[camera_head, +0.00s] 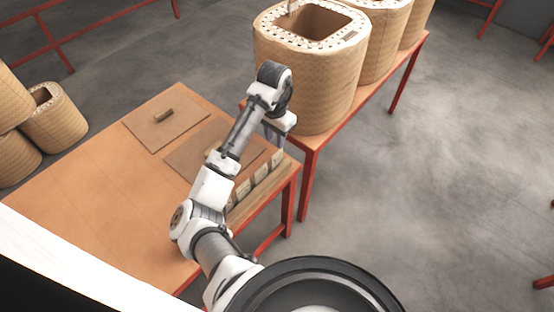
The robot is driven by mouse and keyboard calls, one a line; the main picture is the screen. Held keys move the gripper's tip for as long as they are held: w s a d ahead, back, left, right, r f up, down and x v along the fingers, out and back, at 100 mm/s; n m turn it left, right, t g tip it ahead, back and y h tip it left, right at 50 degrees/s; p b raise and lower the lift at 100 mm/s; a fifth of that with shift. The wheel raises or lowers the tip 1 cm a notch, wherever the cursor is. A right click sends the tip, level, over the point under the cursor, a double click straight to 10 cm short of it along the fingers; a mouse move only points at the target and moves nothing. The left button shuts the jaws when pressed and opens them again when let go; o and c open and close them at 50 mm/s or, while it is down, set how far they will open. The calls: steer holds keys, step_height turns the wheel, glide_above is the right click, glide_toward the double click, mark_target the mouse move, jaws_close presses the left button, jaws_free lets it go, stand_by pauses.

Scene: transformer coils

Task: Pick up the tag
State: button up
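Several small pale cards with dark marks, which look like tags (260,174), stand in a row along the right edge of the wooden table. I cannot tell which one is meant by the tag. My gripper (274,140) points down over the table's far right corner, just beyond the far end of that row. Its fingers are small and partly hidden by my wrist, so their opening and anything between them cannot be made out. My forearm covers part of the table near the row.
The table (85,215) holds a flat square board with a small brown block (163,116) on it, and a darker flat board (190,152). Tall woven coils (305,85) stand on a red-legged bench at the back right. More coils (55,125) are at left. Floor at right is clear.

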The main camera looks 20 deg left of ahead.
mark_target(277, 152)
steer(key=shift+w+d+f+p, duration=0.15)
steer(key=shift+f+p, duration=0.35)
steer(key=shift+f, duration=1.85)
steer(key=shift+w+d+f+p, duration=0.15)
steer(key=shift+f+p, duration=0.3)
steer(key=shift+f, duration=1.85)
steer(key=shift+s, duration=0.1)
jaws_close()
